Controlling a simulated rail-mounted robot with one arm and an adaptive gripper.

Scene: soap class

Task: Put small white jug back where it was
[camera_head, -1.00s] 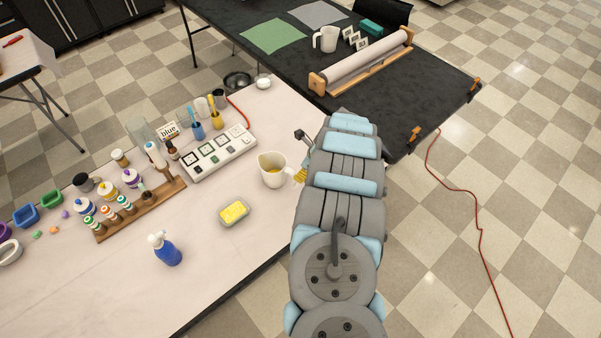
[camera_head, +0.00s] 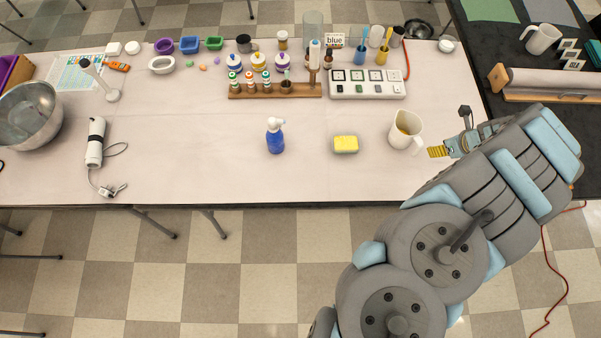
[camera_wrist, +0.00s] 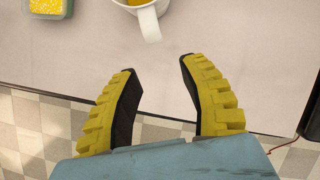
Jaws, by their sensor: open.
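A white jug (camera_head: 402,137) with something yellow inside stands upright near the right end of the pale table. In the wrist view its handle (camera_wrist: 149,24) shows at the top, just beyond my fingertips, and most of its body is cut off by the frame edge. My gripper (camera_head: 438,152) is just right of this jug in the head view. In the wrist view my gripper (camera_wrist: 157,68) is open, with nothing between its yellow-backed fingers. A second white jug (camera_head: 541,39) stands on the black table at the upper right.
A white switch panel (camera_head: 366,91) and a wooden rack (camera_head: 275,90) sit behind. The front of the pale table (camera_head: 220,175) is clear.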

